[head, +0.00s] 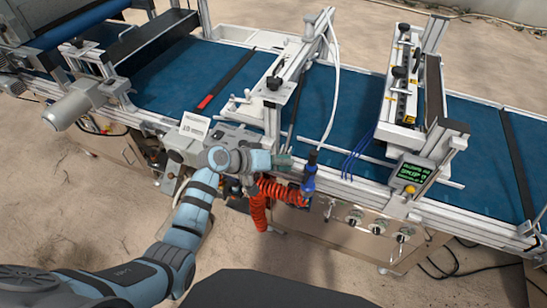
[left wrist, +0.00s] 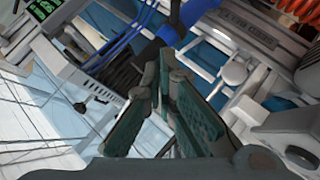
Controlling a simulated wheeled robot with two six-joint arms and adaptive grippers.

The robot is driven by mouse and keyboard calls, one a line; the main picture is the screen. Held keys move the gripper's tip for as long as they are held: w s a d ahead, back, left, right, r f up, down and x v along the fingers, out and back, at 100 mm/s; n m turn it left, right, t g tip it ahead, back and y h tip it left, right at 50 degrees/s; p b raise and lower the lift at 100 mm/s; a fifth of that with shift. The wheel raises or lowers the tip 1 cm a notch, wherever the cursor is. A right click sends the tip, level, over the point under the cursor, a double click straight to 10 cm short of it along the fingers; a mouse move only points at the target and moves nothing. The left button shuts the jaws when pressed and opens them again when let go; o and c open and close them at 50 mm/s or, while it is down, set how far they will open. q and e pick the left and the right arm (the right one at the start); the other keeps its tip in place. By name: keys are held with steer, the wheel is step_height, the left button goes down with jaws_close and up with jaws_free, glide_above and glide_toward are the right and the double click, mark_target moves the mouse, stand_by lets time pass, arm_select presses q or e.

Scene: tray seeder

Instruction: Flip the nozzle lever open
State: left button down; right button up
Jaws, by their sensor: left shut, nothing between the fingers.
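My left gripper (head: 286,161) is shut and empty, just left of a blue and black handheld nozzle (head: 309,178) at the machine's front edge. In the left wrist view its green-padded fingers (left wrist: 163,72) come together at the tips, with a dark and blue part (left wrist: 172,28) just beyond them. Several small valves with lever handles (head: 355,217) sit on the front panel, below and right of the gripper. I cannot tell for sure which lever is the nozzle lever, or how it is set. My right gripper is not in view.
A red coiled hose (head: 258,205) hangs below the gripper. The blue conveyor belt (head: 185,80) runs behind, under a white gantry (head: 290,70). A green display (head: 411,172) stands to the right, with blue tubes (head: 357,150) nearby. Open floor lies in front.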

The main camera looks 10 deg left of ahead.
arm_select(q)
steer(key=v, duration=0.5)
steer(key=shift+s, duration=0.2)
